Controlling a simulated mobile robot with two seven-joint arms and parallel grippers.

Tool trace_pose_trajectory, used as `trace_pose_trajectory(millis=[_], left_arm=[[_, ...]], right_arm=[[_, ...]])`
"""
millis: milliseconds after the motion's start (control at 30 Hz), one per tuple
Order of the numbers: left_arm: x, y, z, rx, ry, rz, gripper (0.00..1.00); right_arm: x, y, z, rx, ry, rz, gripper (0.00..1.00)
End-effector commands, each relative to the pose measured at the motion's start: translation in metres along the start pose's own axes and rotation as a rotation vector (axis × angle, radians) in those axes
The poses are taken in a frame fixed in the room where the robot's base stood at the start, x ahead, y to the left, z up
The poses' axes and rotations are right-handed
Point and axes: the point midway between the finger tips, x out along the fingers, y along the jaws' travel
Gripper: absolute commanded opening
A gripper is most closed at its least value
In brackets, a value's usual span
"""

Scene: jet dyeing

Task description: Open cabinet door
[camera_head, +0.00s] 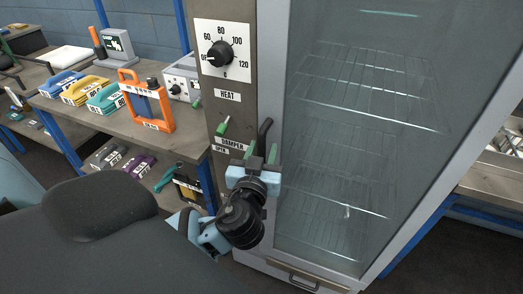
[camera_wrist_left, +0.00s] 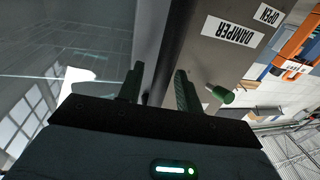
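The cabinet has a tall glass door (camera_head: 350,130) in a grey frame, and it looks closed. Its dark bar handle (camera_head: 265,130) stands at the door's left edge, and shows in the left wrist view (camera_wrist_left: 176,40). My left gripper (camera_head: 263,156) is at the handle's lower part. In the left wrist view my left gripper (camera_wrist_left: 160,85) has its two green-black fingers apart, one on each side of the handle, with a gap visible. The handle's lower end is hidden behind the gripper. My right gripper is not in view.
Left of the door is a panel with a heat dial (camera_head: 221,54) and a green damper knob (camera_head: 223,126), close to my gripper. A shelf bench (camera_head: 130,125) with an orange frame (camera_head: 147,100) and stacked colored items stands at left. Wire racks (camera_head: 365,85) show through the glass.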

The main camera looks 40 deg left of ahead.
Motion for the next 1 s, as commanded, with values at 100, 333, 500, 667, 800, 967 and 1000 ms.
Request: trace_pose_trajectory(millis=[100, 333, 500, 667, 800, 967, 1000], left_arm=[[-0.0001, 0.0001, 0.0004, 0.0, 0.0, 0.001, 0.35], [-0.0003, 0.0001, 0.0004, 0.001, 0.0, 0.0, 0.13], [-0.0004, 0.0, 0.0003, 0.001, 0.0, 0.0, 0.0], [-0.0004, 0.0, 0.0003, 0.001, 0.0, 0.0, 0.0], [-0.0004, 0.0, 0.0004, 0.001, 0.0, -0.001, 0.0], [-0.0003, -0.0002, 0.001, 0.001, -0.001, -0.005, 0.0], [-0.0002, -0.0003, 0.0012, 0.001, -0.001, -0.006, 0.0]], right_arm=[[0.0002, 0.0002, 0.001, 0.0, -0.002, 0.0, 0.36], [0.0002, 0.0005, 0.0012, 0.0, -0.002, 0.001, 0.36], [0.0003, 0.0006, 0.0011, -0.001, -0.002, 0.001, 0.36], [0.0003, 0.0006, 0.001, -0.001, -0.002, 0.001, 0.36], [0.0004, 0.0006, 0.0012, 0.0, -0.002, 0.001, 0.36], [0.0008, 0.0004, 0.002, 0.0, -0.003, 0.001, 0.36], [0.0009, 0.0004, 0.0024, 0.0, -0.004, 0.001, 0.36]])
